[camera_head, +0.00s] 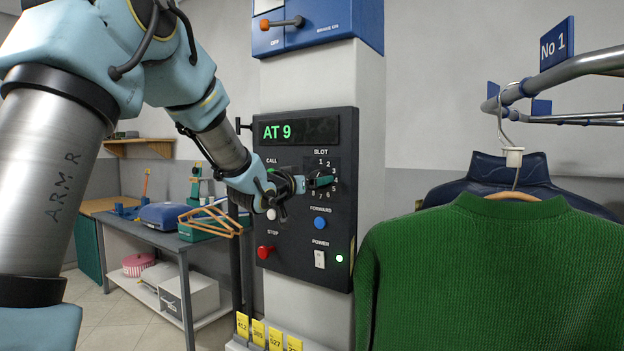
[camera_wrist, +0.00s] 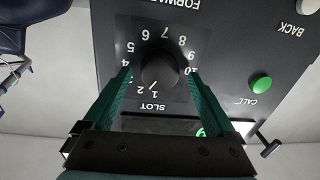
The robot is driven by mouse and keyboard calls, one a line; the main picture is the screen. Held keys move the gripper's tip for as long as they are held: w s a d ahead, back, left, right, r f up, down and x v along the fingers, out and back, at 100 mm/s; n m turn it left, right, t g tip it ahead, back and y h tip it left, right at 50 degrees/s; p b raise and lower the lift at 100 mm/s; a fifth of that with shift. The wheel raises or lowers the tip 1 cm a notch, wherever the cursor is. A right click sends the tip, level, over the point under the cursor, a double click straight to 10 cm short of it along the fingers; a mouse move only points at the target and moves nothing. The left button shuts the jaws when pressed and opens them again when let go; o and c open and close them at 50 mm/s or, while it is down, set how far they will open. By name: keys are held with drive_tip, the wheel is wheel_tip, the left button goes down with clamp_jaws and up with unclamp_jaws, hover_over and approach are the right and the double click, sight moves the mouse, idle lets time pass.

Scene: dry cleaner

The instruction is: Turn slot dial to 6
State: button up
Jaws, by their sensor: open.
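The black round slot dial (camera_wrist: 158,72) shows in the wrist view, where the panel appears upside down, with numerals around it. A short pale mark lies by the 1; I cannot tell if it is the pointer or the numeral. My gripper (camera_wrist: 159,76) is open, with one green finger on each side of the dial and small gaps visible. In the head view my gripper (camera_head: 310,184) is at the dial and hides most of it. The control panel (camera_head: 302,235) is dark, and its display (camera_head: 298,130) reads AT 9 in green.
A green sweater (camera_head: 485,270) hangs from the rail (camera_head: 570,70) at right. A table (camera_head: 165,235) stands at left.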

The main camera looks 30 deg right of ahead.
drive_tip(key=c, duration=1.4)
